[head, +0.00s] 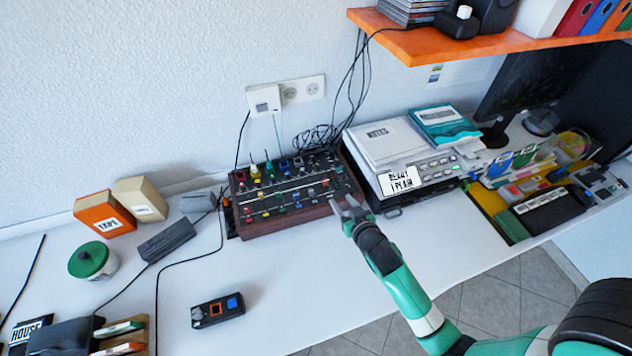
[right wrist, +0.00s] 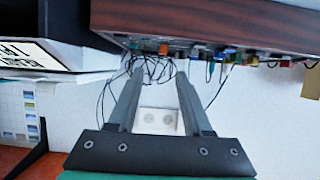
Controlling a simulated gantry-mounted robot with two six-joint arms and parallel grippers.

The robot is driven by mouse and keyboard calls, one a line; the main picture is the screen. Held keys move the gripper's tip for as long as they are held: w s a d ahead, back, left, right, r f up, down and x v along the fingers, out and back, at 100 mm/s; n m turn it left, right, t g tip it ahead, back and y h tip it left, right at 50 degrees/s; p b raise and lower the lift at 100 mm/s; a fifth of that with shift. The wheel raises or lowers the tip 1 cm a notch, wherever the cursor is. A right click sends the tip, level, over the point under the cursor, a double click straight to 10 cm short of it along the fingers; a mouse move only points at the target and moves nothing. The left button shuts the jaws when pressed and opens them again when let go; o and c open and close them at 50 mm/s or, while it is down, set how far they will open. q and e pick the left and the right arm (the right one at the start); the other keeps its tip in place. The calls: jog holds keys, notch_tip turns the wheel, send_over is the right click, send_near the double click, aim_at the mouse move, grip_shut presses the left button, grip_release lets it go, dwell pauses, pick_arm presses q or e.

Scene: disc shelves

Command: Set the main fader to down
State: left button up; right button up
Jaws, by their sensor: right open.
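The mixer (head: 290,190) is a wood-sided box with a dark panel of coloured knobs and sliders, standing against the wall at the middle of the table. Its wooden side and some knobs show along the top of the right wrist view (right wrist: 210,22). The main fader is too small to tell from the other controls. My right gripper (head: 345,207) is open and empty at the mixer's right front corner, apart from the knobs as far as I can see. Its two fingers also show in the right wrist view (right wrist: 160,78). My left gripper is not in view.
A grey device with a label card (head: 400,180) stands close right of the mixer. Black cables (head: 318,135) hang behind. An orange shelf (head: 440,45) overhangs at upper right. A small button box (head: 217,310) lies in front, with free white table around it.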

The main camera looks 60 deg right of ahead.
aim_at(326, 183)
jog(key=b+x, duration=0.4)
jog(key=x, duration=0.6)
jog(key=shift+w+f, duration=0.2)
jog(key=shift+w, duration=0.1)
jog(key=shift+w+d+f, duration=0.1)
jog(key=shift+w+d, duration=0.25)
jog(key=shift+w, duration=0.2)
jog(key=shift+c, duration=0.2)
grip_shut()
